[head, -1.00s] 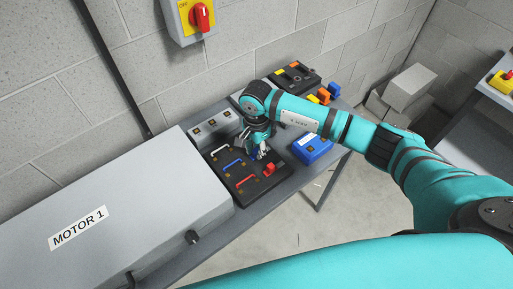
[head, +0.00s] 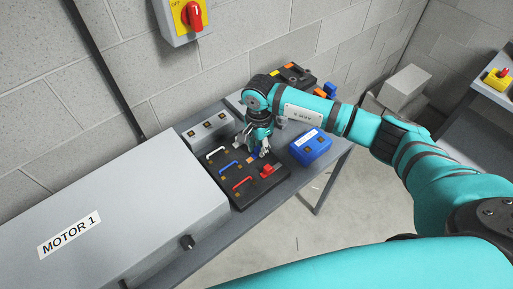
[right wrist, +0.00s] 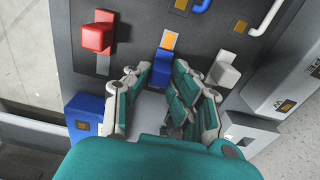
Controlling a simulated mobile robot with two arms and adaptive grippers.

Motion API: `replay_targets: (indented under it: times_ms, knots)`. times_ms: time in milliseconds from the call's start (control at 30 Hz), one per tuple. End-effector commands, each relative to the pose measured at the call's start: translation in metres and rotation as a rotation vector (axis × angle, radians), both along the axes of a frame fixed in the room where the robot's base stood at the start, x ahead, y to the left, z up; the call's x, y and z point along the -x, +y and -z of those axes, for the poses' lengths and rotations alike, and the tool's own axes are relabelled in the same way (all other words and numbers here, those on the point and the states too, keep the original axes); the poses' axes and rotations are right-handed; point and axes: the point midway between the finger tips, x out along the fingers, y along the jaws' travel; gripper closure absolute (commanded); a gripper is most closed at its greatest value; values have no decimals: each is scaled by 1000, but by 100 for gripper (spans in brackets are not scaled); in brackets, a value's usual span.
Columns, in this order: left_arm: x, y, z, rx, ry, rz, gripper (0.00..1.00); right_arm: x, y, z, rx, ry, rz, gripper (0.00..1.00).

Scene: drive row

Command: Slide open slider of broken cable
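A black panel (head: 241,196) on the table carries a white cable (head: 215,153), a blue cable (head: 232,165) and a red cable (head: 243,183), with sliders in matching colours. An orange patch (right wrist: 170,40) shows beside the blue slider. The red slider (right wrist: 97,37) and the white slider (right wrist: 224,72) stand on either side, apart from the grip. In the head view the right gripper (head: 259,147) partly hides the sliders. My left gripper is not in view.
A grey MOTOR 1 box (head: 128,205) stands left of the panel. A grey socket box (head: 207,128) stands behind it, and a blue box (head: 311,147) right of it. A yellow switch with a red knob (head: 193,15) is on the wall.

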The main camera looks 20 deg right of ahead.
Motion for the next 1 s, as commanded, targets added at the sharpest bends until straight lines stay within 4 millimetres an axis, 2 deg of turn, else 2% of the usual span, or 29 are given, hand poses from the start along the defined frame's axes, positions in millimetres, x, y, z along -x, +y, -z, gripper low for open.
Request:
replay_targets:
  times_ms: [33, 133, 467, 567, 1000]
  knots:
    - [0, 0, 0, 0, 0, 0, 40, -1, -2, -1, 2, -3, 4, 71]
    - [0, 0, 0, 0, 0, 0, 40, -1, -1, -1, 2, -2, 3, 58]
    - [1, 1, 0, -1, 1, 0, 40, -1, 0, -4, -2, -2, 1, 58]
    - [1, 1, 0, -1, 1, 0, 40, -1, 0, -16, -1, -4, 0, 58]
    - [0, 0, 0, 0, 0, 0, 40, -1, -2, -102, 0, -4, 1, 58]
